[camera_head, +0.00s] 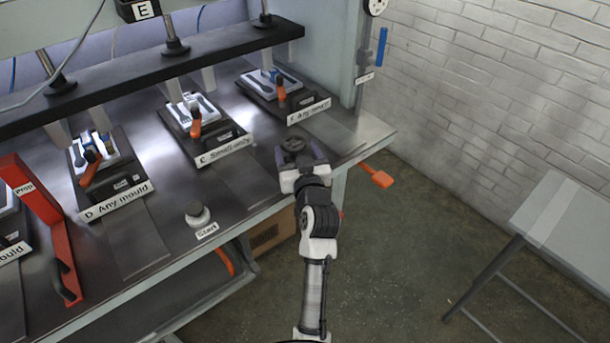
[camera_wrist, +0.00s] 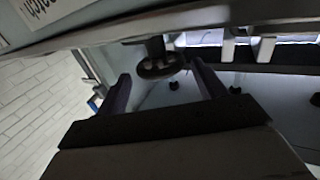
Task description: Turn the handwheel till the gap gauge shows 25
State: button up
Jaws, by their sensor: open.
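The handwheel (camera_head: 293,144) is a dark round wheel near the right end of the press bench. In the wrist view the handwheel (camera_wrist: 158,68) is a dark disc with openings on a short shaft. My gripper (camera_head: 299,155) is open at the wheel, its two fingers apart. In the wrist view my gripper (camera_wrist: 162,76) shows a finger on either side of the wheel, with visible space at both sides. How deep the wheel sits between the fingers I cannot tell. A round white dial (camera_head: 375,5), possibly the gap gauge, is cut by the top edge; its reading is illegible.
Several labelled mould stations with orange handles, one station (camera_head: 205,130) among them, line the bench left of my gripper. A Start button (camera_head: 197,214) stands at the front. An orange lever (camera_head: 377,175) juts out at the right. A side table (camera_head: 572,222) stands right; floor between is clear.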

jog(key=s+d+b, duration=0.2)
jog(key=s+b, duration=0.1)
jog(key=s, duration=0.8)
jog(key=shift+s, duration=0.15)
jog(key=shift+d, duration=0.1)
